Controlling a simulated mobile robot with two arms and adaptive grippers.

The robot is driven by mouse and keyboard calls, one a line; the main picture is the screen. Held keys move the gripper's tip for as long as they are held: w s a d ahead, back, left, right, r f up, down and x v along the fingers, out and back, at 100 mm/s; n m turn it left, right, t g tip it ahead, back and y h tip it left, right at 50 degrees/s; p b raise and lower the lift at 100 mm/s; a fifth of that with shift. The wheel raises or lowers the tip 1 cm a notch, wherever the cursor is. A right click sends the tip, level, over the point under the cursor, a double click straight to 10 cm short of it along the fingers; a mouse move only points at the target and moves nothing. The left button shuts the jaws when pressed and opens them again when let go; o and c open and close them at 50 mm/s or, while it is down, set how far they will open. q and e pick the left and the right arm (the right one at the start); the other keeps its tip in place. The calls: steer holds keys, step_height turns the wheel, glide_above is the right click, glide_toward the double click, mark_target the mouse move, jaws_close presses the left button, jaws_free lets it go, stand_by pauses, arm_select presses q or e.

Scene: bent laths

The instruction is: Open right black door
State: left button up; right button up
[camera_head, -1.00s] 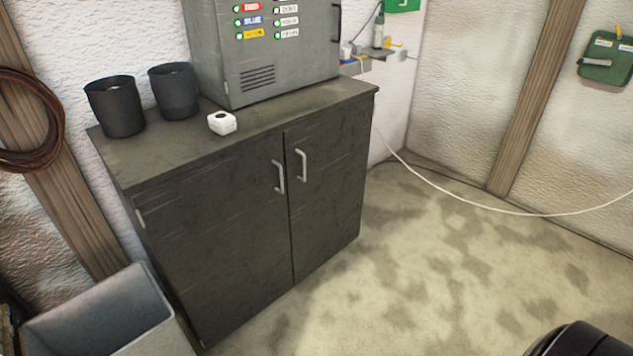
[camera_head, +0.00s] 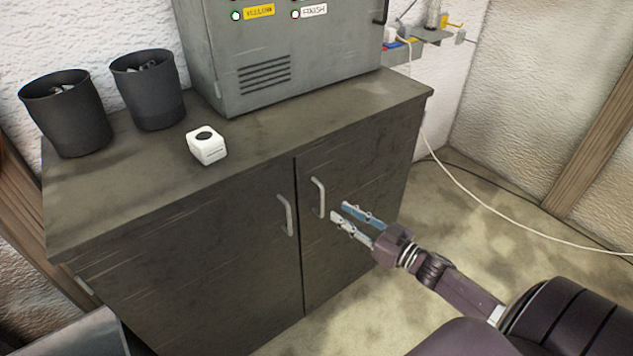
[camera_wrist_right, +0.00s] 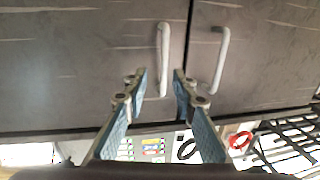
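The right black door (camera_head: 325,260) of the dark cabinet is closed, flush beside the left door (camera_head: 200,270). Its pale curved handle (camera_head: 319,198) stands upright near the middle seam. My right gripper (camera_head: 340,211) is just right of this handle, fingers pointing at it, open and empty. In the right wrist view, which shows the cabinet upside down, the right door's handle (camera_wrist_right: 163,60) lies ahead of the gap between the open fingers (camera_wrist_right: 160,78). I cannot tell whether a finger touches it. My left gripper is not in view.
The left door's handle (camera_head: 286,215) is close by, across the seam. On the cabinet top (camera_head: 300,135) stand two black cups (camera_head: 65,115), a white box with a black button (camera_head: 206,147) and a grey control box (camera_head: 290,50). Free floor (camera_head: 480,215) lies to the right.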

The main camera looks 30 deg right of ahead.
mark_target(322, 200)
steer(key=w+a+b, duration=0.1)
steer(key=w+a+r+b, duration=0.1)
steer(key=w, duration=0.1)
steer(key=shift+w+r, duration=0.15)
steer(key=shift+w, duration=0.15)
steer(key=b+x, duration=0.1)
steer(key=x, duration=0.2)
steer(key=shift+w+d, duration=0.15)
steer(key=shift+w, duration=0.2)
steer(key=c, duration=0.7)
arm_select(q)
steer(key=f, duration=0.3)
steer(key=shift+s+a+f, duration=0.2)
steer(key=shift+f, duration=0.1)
arm_select(e)
jaws_close()
